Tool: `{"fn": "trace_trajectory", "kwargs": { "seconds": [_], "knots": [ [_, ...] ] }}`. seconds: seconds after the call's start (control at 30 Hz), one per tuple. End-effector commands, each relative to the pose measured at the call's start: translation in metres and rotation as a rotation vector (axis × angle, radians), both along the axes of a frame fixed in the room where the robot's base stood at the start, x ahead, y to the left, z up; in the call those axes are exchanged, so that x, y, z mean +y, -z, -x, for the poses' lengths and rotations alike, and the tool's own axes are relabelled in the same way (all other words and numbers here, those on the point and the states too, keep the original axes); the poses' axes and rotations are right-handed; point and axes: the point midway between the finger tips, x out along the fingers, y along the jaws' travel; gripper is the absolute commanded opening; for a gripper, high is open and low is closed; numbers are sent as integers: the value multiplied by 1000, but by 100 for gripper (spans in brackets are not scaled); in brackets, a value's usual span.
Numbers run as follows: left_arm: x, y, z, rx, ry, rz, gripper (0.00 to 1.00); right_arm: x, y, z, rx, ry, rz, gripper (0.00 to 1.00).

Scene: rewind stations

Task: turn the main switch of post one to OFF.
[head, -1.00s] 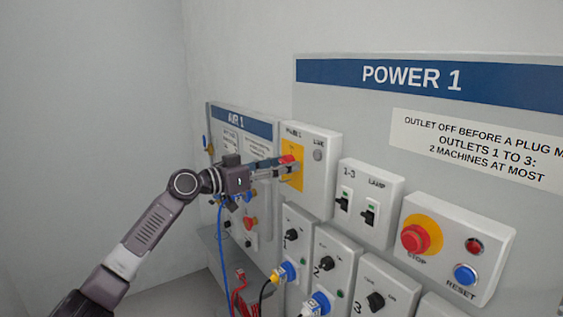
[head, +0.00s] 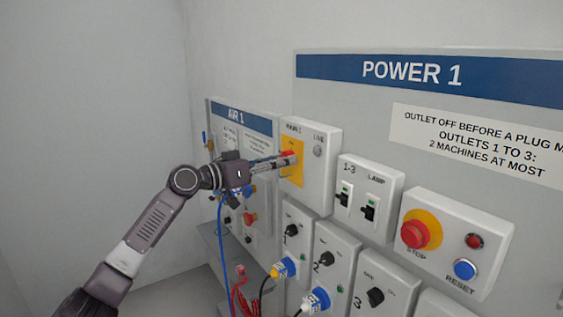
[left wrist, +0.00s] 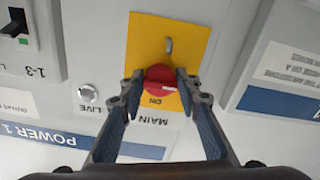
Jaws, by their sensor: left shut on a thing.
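The main switch is a red round knob (left wrist: 160,80) on a yellow plate (left wrist: 152,48), seen upside down in the left wrist view. Its white mark lies across the knob, and the word ON shows beside it. In the head view the red knob (head: 288,155) shows at the upper left of the POWER 1 panel, partly covered by my fingers. My left gripper (head: 284,161) is shut on the knob, with one fingertip on each side of it in the left wrist view (left wrist: 160,84). My right gripper is not in view.
Beside the switch is a grey LIVE lamp (head: 318,151). To the right are 1-3 and LAMP switches (head: 368,212), a red STOP button (head: 416,236) and a blue RESET button (head: 465,270). Below are outlets with plugs (head: 284,268). The AIR 1 panel (head: 228,116) is behind my arm.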

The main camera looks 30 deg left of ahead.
Motion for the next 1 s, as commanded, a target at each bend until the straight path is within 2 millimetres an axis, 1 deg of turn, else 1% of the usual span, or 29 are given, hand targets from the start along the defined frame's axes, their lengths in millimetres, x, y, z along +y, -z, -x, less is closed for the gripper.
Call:
{"fn": "trace_trajectory", "kwargs": {
  "seconds": [0.2, 0.23, 0.37, 0.57, 0.67, 0.77, 0.87, 1.0],
  "knots": [
    [0, -1, 0, -1, 0, 4, 6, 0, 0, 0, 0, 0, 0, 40],
    [0, -1, 0, -1, 0, 4, 34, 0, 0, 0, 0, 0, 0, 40],
    [0, -1, 0, -1, 0, 3, 47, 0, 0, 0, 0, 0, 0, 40],
    [0, -1, 0, -1, 0, 1, 47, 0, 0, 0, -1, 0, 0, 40],
    [0, 0, 1, -1, 0, 1, 47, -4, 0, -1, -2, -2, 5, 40],
    [2, 1, 4, 2, 0, 1, 47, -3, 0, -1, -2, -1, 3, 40],
    [6, 2, 13, 3, -1, 0, 47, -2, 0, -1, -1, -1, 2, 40],
    [12, 1, 30, 3, 0, -1, 47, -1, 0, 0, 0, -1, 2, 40]
  ]
}}
